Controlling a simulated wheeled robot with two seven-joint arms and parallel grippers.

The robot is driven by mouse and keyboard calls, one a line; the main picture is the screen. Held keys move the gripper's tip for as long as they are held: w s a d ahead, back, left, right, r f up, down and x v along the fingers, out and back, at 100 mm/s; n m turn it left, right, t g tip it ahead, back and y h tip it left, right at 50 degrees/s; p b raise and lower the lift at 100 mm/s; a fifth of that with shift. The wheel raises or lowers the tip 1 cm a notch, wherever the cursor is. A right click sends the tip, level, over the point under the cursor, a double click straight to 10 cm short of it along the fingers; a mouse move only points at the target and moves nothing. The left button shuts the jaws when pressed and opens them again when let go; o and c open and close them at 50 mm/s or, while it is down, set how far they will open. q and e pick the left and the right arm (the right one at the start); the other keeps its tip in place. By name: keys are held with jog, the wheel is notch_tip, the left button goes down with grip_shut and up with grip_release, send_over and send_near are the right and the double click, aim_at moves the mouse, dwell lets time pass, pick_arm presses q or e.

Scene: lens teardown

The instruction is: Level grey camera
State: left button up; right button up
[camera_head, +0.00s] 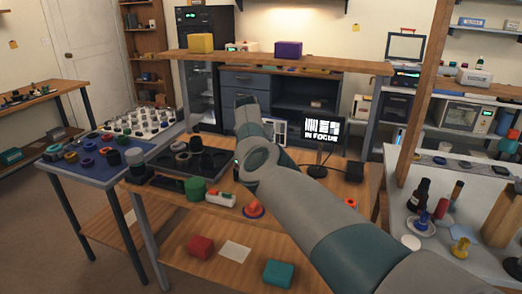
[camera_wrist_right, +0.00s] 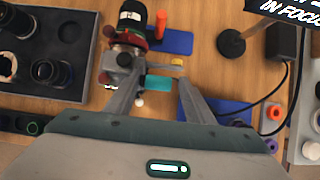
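A teal piece (camera_wrist_right: 158,83) shows between the fingers. In the head view my right arm hides its gripper and this spot. My left gripper is not in view.
A monitor reading IN FOCUS (camera_head: 322,128) stands on the bench behind my arm. A dark tray (camera_head: 172,182) with round parts lies left, near a green cylinder (camera_head: 195,189). A black box (camera_wrist_right: 281,44) and cable are right in the wrist view. Shelf posts stand right.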

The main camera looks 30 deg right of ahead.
jog(key=shift+a, duration=0.1)
jog(key=shift+a+r, duration=0.2)
jog(key=shift+r, duration=0.05)
pick_arm(q)
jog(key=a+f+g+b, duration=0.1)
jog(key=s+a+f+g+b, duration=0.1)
jog(key=b, duration=0.1)
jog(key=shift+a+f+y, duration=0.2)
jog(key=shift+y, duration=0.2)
pick_arm(e)
jog(key=v, duration=1.6)
jog(key=shift+s+r, duration=0.2)
jog(key=shift+r, duration=0.1)
